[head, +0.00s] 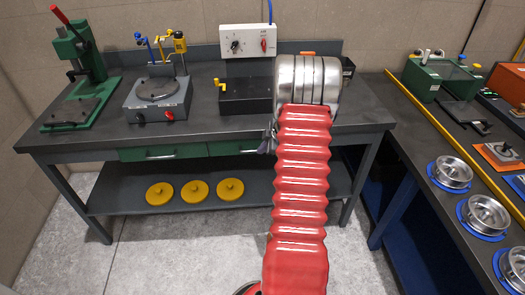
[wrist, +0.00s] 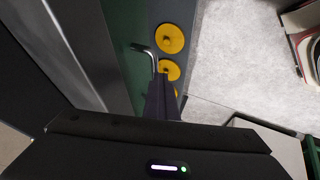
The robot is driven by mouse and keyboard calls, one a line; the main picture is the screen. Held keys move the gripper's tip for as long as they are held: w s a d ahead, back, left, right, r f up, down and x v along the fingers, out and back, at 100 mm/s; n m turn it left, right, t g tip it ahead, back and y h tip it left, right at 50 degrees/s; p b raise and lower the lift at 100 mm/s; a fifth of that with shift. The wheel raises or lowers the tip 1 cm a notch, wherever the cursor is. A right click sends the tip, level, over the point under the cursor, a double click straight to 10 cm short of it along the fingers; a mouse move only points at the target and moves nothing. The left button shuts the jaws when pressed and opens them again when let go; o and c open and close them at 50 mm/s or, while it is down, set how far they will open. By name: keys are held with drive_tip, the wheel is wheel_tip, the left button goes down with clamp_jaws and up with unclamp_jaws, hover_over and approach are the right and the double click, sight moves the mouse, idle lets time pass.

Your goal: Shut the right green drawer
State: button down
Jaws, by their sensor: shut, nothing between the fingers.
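The right green drawer (head: 232,148) is under the bench top, its right part hidden behind my arm. Its front looks close to the bench frame; I cannot tell if a gap is left. My gripper (head: 268,140) is small and dark at its right side, partly hidden by my red-sleeved arm. In the wrist view, my gripper's fingers (wrist: 162,78) are together and empty. They point at a green drawer front (wrist: 125,45) with a metal handle (wrist: 148,52). The fingertips are close to the handle's end; I cannot tell whether they touch.
The left green drawer (head: 165,154) sits beside it. Several machines stand on the bench top (head: 205,110). Yellow discs (head: 195,191) lie on the lower shelf (head: 120,197). A second bench (head: 420,165) stands at right. The grey floor (head: 165,245) in front is clear.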

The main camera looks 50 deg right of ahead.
drive_tip(key=shift+w+d+r, duration=0.1)
drive_tip(key=s+a+r, duration=0.3)
drive_tip(key=s+r, duration=0.5)
drive_tip(key=shift+s+r, duration=0.3)
drive_tip(key=shift+r, duration=0.1)
drive_tip(key=shift+a, duration=0.1)
idle(0.5)
